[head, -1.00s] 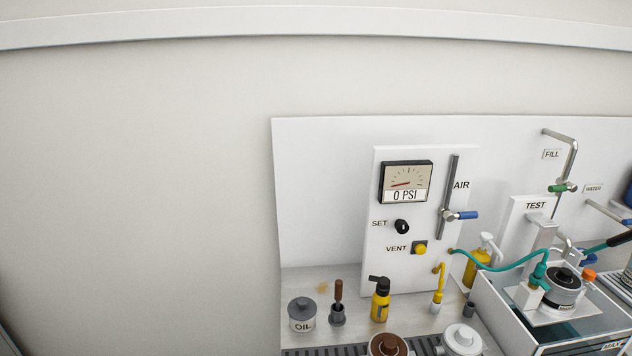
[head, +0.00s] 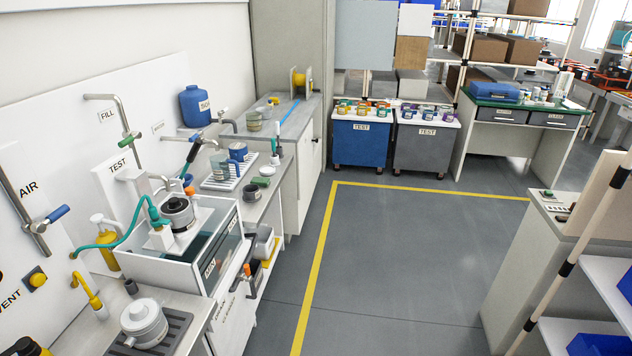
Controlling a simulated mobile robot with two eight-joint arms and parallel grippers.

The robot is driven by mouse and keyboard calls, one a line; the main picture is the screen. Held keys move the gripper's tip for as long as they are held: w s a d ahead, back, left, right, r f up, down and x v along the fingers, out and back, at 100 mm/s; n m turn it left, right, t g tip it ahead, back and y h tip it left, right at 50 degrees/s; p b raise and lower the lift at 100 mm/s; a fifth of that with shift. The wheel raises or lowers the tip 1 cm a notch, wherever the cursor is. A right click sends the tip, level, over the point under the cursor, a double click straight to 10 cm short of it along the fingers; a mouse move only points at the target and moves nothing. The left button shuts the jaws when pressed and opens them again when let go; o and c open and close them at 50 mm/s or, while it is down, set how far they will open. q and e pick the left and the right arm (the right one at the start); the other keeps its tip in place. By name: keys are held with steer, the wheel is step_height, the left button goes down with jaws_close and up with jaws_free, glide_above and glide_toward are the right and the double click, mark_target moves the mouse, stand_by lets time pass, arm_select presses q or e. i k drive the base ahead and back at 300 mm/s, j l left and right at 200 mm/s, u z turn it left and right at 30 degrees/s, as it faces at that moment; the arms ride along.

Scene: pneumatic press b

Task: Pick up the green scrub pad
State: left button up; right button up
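A small flat green item (head: 261,182), which looks like the scrub pad, lies on the counter (head: 262,200) right of the water tank. It is small in the view, so its texture cannot be made out. A pale round dish (head: 267,171) sits just behind it. Neither of my grippers shows in the head view.
A glass-sided test tank (head: 205,262) stands at the left with a teal hose (head: 122,237). A white rack (head: 228,172) with cups is left of the green item. A brush (head: 275,145) stands behind it. Grey floor (head: 400,260) lies open to the right, beyond a yellow line (head: 318,265).

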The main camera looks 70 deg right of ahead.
mark_target(259, 180)
steer(key=z, duration=2.1)
steer(key=i+l, duration=0.2)
steer(key=i, duration=0.25)
steer(key=i+l, duration=0.2)
steer(key=i, duration=0.3)
steer(key=i+l, duration=0.15)
steer(key=i, duration=0.3)
steer(key=i+l, duration=0.2)
steer(key=i, duration=0.25)
steer(key=i+l, duration=0.2)
steer(key=i, duration=0.25)
steer(key=i+l+u, duration=0.1)
steer(key=i, duration=0.4)
steer(key=i+l, duration=0.3)
steer(key=i, duration=0.15)
